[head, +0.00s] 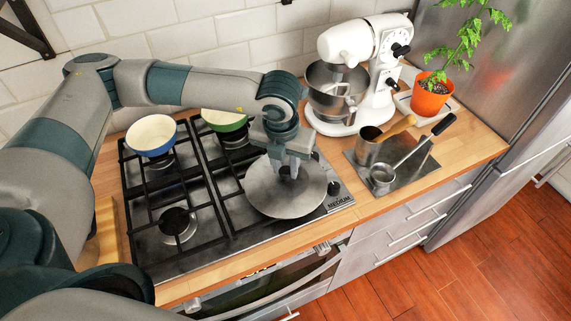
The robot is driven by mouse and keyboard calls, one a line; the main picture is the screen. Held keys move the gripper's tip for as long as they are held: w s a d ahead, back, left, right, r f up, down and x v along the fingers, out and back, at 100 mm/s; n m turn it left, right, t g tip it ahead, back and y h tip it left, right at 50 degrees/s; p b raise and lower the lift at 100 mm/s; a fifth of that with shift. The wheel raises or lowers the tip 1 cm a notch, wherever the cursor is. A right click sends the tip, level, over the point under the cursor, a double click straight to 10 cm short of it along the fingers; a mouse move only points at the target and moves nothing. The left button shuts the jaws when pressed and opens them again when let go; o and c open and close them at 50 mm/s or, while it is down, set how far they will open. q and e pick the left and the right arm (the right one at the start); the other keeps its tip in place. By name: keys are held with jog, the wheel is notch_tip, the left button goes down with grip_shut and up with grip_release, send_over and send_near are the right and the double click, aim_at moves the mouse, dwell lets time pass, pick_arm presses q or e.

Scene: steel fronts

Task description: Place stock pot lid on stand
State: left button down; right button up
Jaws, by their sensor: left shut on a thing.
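The stock pot lid (262,197) is a round grey metal disc over the front right of the gas hob. My left gripper (289,170) is above it, shut on the dark knob near its middle. The lid covers the burner below. I cannot tell whether it touches the grates or hangs just above them. A flat steel stand or tray (415,172) lies on the counter to the right of the hob, holding a small pot (368,148) and a ladle (383,176). I cannot be sure it is the stand named in the task. My right gripper is not in view.
A blue pan (152,136) and a green pan (224,121) sit on the rear burners of the hob (160,255). A white stand mixer (345,85) stands behind the tray. A potted plant (430,97) is at the back right. The counter's front strip is clear.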

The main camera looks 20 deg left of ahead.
aim_at(283, 185)
pick_arm(q)
jog(key=shift+f, duration=0.15)
jog(key=c, duration=1.4)
grip_release()
jog(key=shift+c, duration=0.2)
jog(key=shift+r, duration=0.25)
notch_tip(283, 185, up, 12)
jog(key=s+b, duration=0.1)
jog(key=b, duration=0.4)
jog(key=shift+s+f, duration=0.15)
jog(key=shift+s, duration=0.25)
jog(key=shift+d, duration=0.1)
